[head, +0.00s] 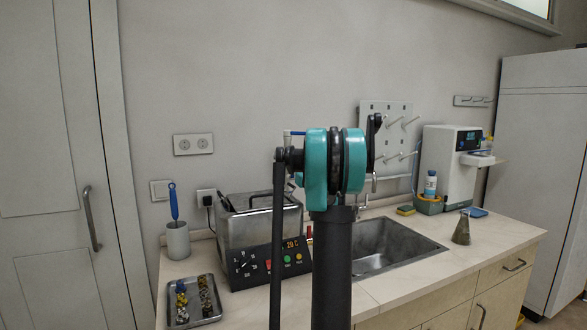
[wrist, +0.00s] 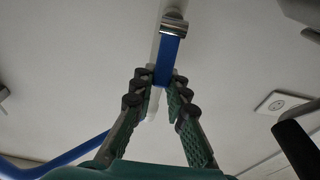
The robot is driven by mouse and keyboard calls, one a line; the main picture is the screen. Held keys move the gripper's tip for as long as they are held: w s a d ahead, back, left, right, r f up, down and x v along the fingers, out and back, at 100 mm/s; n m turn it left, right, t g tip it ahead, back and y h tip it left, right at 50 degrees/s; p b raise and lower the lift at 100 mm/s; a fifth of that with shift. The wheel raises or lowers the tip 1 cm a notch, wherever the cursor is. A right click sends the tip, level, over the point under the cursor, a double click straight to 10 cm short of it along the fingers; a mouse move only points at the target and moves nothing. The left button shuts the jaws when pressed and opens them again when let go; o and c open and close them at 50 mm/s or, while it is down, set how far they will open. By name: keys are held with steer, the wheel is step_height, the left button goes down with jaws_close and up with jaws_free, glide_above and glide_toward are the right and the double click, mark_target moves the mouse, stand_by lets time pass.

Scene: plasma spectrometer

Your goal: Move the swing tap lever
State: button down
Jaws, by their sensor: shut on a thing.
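In the wrist view a blue bar with a shiny metal end (wrist: 168,60), which I take to be the swing tap lever, runs down between my fingertips. My gripper (wrist: 160,90) is shut on it, with the dark finger pads on either side. A white piece shows just below the fingertips, between the fingers. In the head view my own arm hides the gripper and most of the tap. Only a small blue piece (head: 297,133) shows beside the arm's teal joint.
The sink (head: 372,262) is set in the counter behind my arm. A heated bath with a control panel (head: 270,262) stands left of it. A metal tray (head: 207,316) and a white cup (head: 178,242) stand further left. A flask (head: 461,230) stands right of the sink.

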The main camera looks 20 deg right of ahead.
steer(key=shift+s+f+t, duration=0.25)
steer(key=shift+s+t, duration=0.25)
steer(key=shift+t, duration=0.6)
steer(key=c, duration=1.5)
jaws_free()
steer(key=s, duration=1.3)
steer(key=shift+s+d+f, duration=0.1)
steer(key=shift+d+f, duration=0.1)
steer(key=shift+f, duration=0.05)
